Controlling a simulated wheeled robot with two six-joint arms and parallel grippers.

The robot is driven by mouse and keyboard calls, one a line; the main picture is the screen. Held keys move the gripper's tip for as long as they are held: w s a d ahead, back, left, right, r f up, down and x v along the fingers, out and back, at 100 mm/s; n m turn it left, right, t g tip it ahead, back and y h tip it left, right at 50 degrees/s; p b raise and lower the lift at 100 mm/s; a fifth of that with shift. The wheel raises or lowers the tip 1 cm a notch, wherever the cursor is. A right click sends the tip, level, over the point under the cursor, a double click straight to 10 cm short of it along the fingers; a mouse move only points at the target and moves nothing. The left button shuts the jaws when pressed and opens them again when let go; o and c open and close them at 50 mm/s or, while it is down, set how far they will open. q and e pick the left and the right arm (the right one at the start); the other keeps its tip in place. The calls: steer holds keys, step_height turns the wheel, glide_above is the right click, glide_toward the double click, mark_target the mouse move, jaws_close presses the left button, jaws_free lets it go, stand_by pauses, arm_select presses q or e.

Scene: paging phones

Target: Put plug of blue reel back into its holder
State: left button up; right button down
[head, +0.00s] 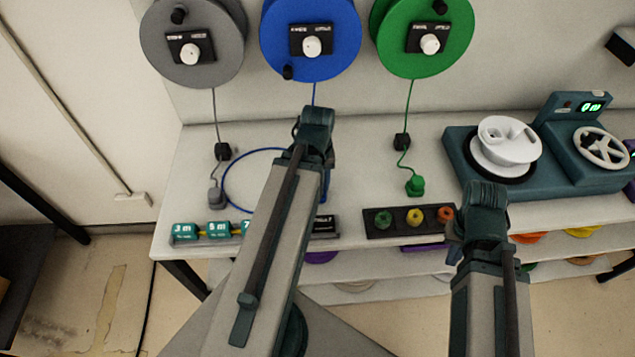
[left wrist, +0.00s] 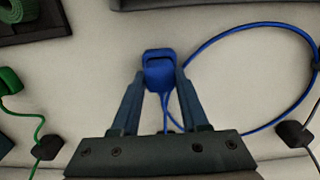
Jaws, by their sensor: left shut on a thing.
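The blue reel (head: 311,40) hangs on the back wall between a grey and a green reel, its cord running down behind my left arm. In the left wrist view my left gripper (left wrist: 160,80) is shut on the blue plug (left wrist: 158,64), one finger on each side. The plug is above or on the pale bench; I cannot tell which. The blue cord (left wrist: 226,32) makes a loose loop beside it. In the head view the left wrist hides the plug. No holder for it can be made out. My right gripper (head: 485,200) is over the bench front, its fingers not clear.
The green plug (head: 415,186) and grey plug (head: 216,197) lie on the bench (head: 350,200). Dark blocks (head: 401,141) sit on their cords. A winding machine (head: 505,150) stands at right.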

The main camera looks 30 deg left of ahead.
arm_select(q)
steer(key=o, duration=1.2)
steer(key=shift+o, duration=0.3)
steer(key=shift+o, duration=1.4)
steer(key=shift+r, duration=0.15)
step_height(320, 180, up, 9)
steer(key=p, duration=0.9)
